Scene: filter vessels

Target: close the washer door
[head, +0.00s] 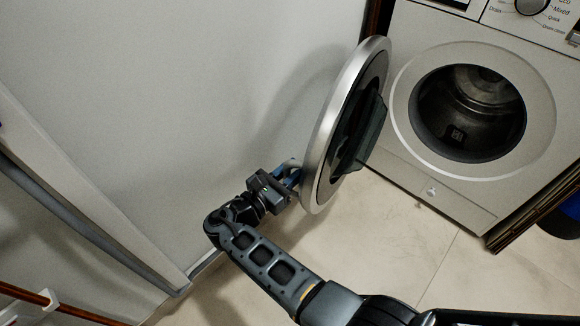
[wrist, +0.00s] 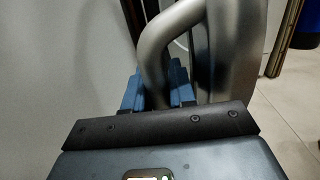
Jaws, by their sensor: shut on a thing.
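The washer (head: 440,180) stands at the upper right with its round drum opening (head: 468,105) uncovered. The washer door (head: 318,140), a round silver ring with dark glass, stands swung wide open to the left of the opening. My gripper (head: 292,172) is at the lower left rim of the door. In the wrist view, the blue fingers (wrist: 158,88) are around a curved grey door handle (wrist: 155,55), one on each side of it, and are shut on it. The door rim (wrist: 230,50) shows just right of the handle. The fingertips are partly hidden behind the handle.
A plain light wall (head: 190,90) is to the left, close behind the door. The tiled floor (head: 400,235) in front of the washer is clear. A white panel edge (head: 90,195) runs along the left. A dark blue object (head: 562,215) sits at the right edge.

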